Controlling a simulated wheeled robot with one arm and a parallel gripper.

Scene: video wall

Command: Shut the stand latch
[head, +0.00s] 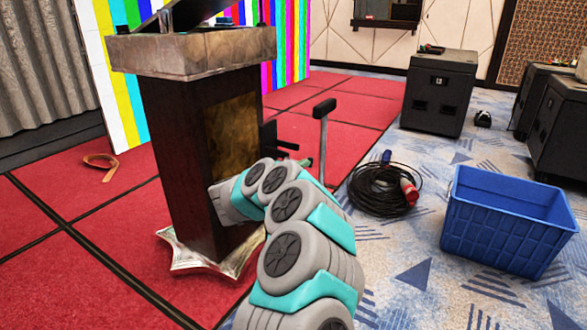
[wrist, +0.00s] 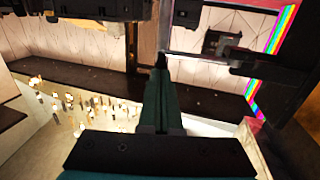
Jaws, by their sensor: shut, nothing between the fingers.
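The stand (head: 190,160) is a dark upright lectern with a grey, stone-like top, left of centre in the head view. My arm reaches up in front of its right side, and its far end is hidden there. Small black parts (head: 272,137) stick out at the stand's right edge; I cannot tell whether they are the latch or my gripper. In the wrist view my gripper (wrist: 161,62) is shut and empty, its dark tips together. A black bar-like part (wrist: 265,64) lies right of the tips, apart from them. I cannot make out the latch for certain.
A blue crate (head: 505,225) and a coiled black cable (head: 380,190) lie on the right. Black cases (head: 438,95) stand behind them. A thin post with a dark top (head: 323,108) rises right of the stand.

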